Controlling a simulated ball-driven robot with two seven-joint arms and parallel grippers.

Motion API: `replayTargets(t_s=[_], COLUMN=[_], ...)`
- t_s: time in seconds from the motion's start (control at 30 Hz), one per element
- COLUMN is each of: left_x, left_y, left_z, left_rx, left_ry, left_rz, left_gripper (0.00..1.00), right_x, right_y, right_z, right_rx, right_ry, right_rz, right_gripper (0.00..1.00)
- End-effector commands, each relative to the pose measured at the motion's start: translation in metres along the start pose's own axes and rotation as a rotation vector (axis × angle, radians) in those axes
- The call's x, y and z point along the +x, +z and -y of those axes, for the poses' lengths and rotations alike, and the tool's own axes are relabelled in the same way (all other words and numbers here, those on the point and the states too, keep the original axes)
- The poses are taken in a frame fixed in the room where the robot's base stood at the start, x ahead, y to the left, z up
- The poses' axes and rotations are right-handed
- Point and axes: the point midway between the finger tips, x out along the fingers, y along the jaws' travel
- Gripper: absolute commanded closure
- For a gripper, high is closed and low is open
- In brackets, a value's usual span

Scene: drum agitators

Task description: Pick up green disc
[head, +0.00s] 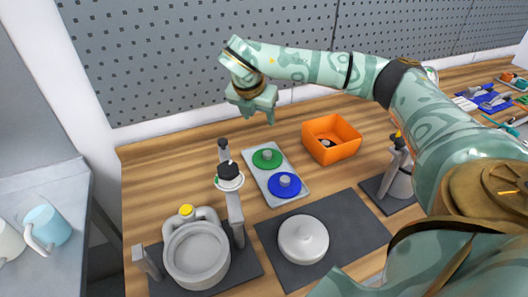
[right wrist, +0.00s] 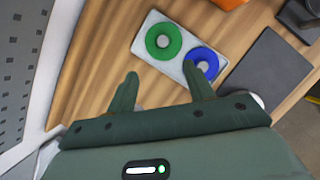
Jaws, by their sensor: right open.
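The green disc (head: 262,160) lies on the upper part of a light grey tray (head: 273,198), with a grey knob at its middle. In the right wrist view the green disc (right wrist: 157,50) lies beyond my fingertips, above the gap between them. A blue disc (head: 291,190) with a grey knob lies beside it on the same tray; it also shows in the right wrist view (right wrist: 212,59). My right gripper (head: 259,121) is open and empty, raised above the table behind the green disc; its two fingers show apart in the right wrist view (right wrist: 160,84). My left gripper is not in view.
An orange bin (head: 345,150) stands right of the tray. A grey pot machine (head: 197,252) with an upright arm stands at front left. A white lidded piece (head: 303,239) sits on a dark mat (head: 350,225). A grey pegboard wall (head: 150,60) rises behind the table.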

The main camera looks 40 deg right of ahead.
Motion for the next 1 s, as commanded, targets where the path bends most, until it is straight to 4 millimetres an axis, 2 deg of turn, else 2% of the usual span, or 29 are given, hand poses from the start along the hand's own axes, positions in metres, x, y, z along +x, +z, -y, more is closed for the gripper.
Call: replayTargets(t_s=[0.03,0.07,0.27,0.5,0.6,0.83,1.0], left_x=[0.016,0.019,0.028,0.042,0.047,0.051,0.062], left_y=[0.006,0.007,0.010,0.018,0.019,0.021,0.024], left_z=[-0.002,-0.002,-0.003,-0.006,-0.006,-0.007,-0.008], left_rx=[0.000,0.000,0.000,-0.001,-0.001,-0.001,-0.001], left_ry=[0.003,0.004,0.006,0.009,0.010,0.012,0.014], left_rz=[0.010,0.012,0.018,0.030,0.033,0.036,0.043], left_gripper=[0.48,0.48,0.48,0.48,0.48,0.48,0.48], right_x=[0.019,0.022,0.046,0.105,0.123,0.142,0.172], right_y=[-0.007,-0.008,-0.011,-0.012,-0.011,-0.011,-0.016], right_z=[-0.001,-0.002,-0.001,0.000,0.000,0.001,0.004], right_rx=[-0.002,-0.003,-0.002,-0.003,-0.003,-0.003,-0.004], right_ry=[-0.005,-0.006,-0.012,-0.012,-0.010,-0.009,-0.011], right_rz=[-0.003,-0.004,-0.006,-0.007,-0.006,-0.005,-0.007], right_gripper=[0.48,0.48,0.48,0.48,0.48,0.48,0.48])
